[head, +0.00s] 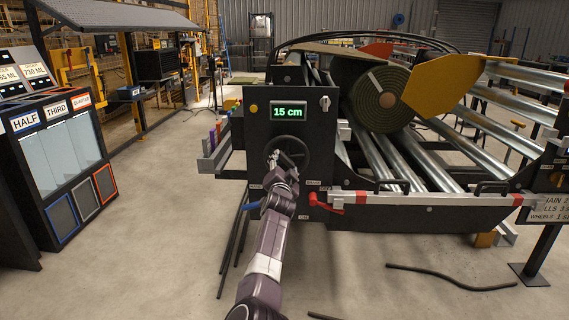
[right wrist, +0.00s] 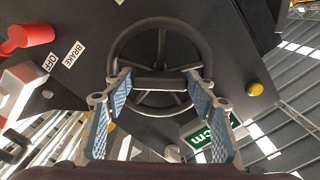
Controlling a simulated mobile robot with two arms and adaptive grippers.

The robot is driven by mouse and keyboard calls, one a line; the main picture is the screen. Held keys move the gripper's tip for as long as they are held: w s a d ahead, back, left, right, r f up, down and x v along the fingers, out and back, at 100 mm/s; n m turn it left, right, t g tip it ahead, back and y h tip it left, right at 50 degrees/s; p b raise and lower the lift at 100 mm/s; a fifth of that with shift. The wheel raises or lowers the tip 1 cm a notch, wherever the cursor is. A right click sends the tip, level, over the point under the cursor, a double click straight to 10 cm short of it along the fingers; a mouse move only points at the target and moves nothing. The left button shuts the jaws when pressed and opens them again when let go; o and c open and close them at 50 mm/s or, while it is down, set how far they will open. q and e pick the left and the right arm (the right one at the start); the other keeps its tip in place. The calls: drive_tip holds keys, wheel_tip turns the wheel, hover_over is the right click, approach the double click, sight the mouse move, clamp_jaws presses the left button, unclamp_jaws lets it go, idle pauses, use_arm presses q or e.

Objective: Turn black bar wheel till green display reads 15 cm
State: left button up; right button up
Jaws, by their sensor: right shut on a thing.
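The black bar wheel (head: 294,139) is on the dark front panel of the turf machine; it also fills the middle of the right wrist view (right wrist: 121,48). The green display (head: 290,113) above the wheel reads 15 cm. My right gripper (head: 281,160) is at the wheel, its arm coming up from below. In the right wrist view, its blue-padded fingers (right wrist: 160,88) stand at either end of the wheel's crossbar (right wrist: 160,82) and are shut on it. The fingers and arm hide part of the wheel in the head view. My left gripper is not in view.
A red lever (head: 322,203) juts out low on the panel, near a blue lever (head: 254,205). A turf roll (head: 381,99) rests on metal rollers at right. A black cabinet labelled HALF, THIRD and QUARTER (head: 62,145) stands at left. Concrete floor lies open between.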

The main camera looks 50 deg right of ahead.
idle(0.4)
drive_tip(key=o, duration=1.7)
drive_tip(key=shift+a, duration=0.1)
drive_tip(key=v, duration=0.7)
drive_tip(key=shift+s+a, duration=0.1)
drive_tip(key=shift+s, duration=0.1)
drive_tip(key=shift+f, duration=0.1)
